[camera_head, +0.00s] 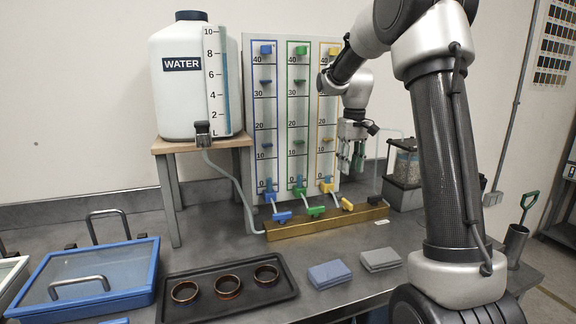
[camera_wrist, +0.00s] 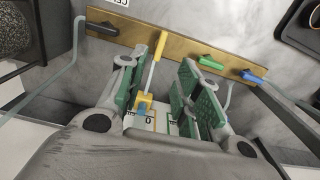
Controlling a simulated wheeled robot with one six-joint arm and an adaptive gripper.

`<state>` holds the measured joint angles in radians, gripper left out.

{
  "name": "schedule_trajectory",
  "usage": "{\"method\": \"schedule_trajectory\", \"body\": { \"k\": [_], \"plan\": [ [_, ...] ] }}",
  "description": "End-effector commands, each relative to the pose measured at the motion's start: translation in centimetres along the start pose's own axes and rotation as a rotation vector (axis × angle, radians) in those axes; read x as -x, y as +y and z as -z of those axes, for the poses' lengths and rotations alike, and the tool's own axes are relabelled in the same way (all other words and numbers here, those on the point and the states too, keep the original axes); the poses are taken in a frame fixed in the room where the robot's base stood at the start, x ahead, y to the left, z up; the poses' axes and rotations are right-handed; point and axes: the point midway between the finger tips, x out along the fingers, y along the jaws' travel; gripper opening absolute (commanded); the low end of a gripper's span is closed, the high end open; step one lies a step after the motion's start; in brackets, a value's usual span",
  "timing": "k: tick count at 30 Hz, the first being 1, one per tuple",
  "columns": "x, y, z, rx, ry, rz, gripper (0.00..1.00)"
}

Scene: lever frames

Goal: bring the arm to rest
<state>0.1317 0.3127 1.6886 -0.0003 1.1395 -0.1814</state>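My gripper (camera_head: 350,168) hangs in front of the right part of the gauge panel, above the lever bar, with its fingers pointing down. In the wrist view my gripper (camera_wrist: 158,78) has its two green-padded fingers apart, with nothing held between them. The yellow lever (camera_wrist: 160,46) shows in the gap between the fingers, but lies beyond them on the brass bar. The blue lever (camera_head: 282,217), green lever (camera_head: 316,211) and black lever (camera_head: 374,199) stand along the same bar. No finger visibly touches a lever.
A water tank (camera_head: 190,90) stands on a wooden shelf at left. The gauge panel (camera_head: 272,120) is behind the bar. In front lie a black tray (camera_head: 228,302) with three rings, folded cloths (camera_head: 329,274) and a blue-framed lidded box (camera_head: 100,268). A pebble-filled container (camera_head: 404,165) stands at right.

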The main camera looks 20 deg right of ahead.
Motion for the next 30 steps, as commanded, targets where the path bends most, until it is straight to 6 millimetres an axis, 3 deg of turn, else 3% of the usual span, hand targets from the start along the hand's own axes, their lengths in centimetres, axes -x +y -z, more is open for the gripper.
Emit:
{"method": "schedule_trajectory", "body": {
  "k": [4,7,14,24,27,30],
  "plan": [
    [-0.4,0.0,0.0,-0.033,0.007,-0.001,0.33],
    [-2.5,-0.4,-2.0,-0.060,-0.033,0.006,0.33],
    [-0.9,-3.0,-11.6,-0.110,-0.008,0.002,0.33],
    [1.4,-7.0,-26.2,-0.104,0.170,-0.006,0.33],
    [1.6,-7.6,-29.1,-0.087,0.233,-0.007,0.33],
    [2.1,-8.1,-30.6,-0.072,0.293,-0.008,0.33]
  ]
}}
